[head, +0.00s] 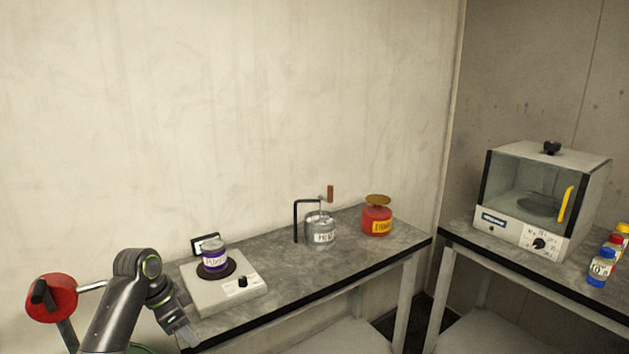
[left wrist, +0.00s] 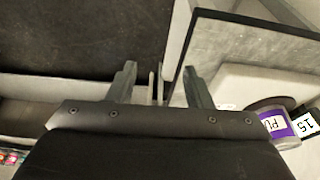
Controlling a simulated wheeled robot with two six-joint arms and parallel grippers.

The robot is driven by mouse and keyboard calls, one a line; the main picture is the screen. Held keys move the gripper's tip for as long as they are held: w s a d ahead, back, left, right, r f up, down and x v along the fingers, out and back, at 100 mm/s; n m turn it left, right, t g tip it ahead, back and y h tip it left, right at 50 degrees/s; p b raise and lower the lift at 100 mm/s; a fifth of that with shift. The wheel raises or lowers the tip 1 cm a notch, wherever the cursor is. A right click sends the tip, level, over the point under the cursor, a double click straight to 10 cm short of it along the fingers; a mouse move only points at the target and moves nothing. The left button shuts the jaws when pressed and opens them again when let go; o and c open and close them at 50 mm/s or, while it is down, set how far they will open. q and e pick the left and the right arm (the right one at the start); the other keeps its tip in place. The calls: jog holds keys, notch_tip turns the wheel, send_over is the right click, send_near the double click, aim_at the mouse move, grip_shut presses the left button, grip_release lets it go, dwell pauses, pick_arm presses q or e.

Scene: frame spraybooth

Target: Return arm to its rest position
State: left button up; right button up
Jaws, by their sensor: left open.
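My left arm comes in at the lower left of the head view. Its gripper (head: 183,330) is beside the left end of the grey bench (head: 300,290), low in the picture. In the left wrist view the two fingers of the left gripper (left wrist: 160,82) stand apart with nothing between them. The bench corner and a dark floor area lie beyond the fingers. My right gripper is not in view.
A white plate device (head: 215,293) holds a purple-labelled jar (head: 214,259), close to my left gripper. A metal pot with a crank (head: 320,232) and a red can (head: 376,221) stand farther along. A red round object (head: 62,296) is at far left. A glass-fronted cabinet (head: 530,232) and bottles (head: 601,266) are right.

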pick_arm(q)
jog(key=s+f+n+y, duration=0.2)
jog(key=s+f+n, duration=0.3)
jog(key=s+f, duration=1.1)
jog(key=s+a+r+n+t+y, duration=0.1)
jog(key=s+n, duration=0.2)
jog(key=s, duration=0.9)
jog(key=s+a+r+n+t+y, duration=0.1)
jog(key=s+a+n+y, duration=0.15)
jog(key=s, duration=0.85)
notch_tip(320, 180, down, 24)
jog(key=g+h, duration=0.1)
jog(key=g, duration=0.1)
jog(key=s+f, duration=1.5)
jog(key=f, duration=0.1)
jog(key=shift+d+n+g+h, duration=0.3)
jog(key=shift+n+g+h, duration=0.05)
jog(key=shift+n+g, duration=0.1)
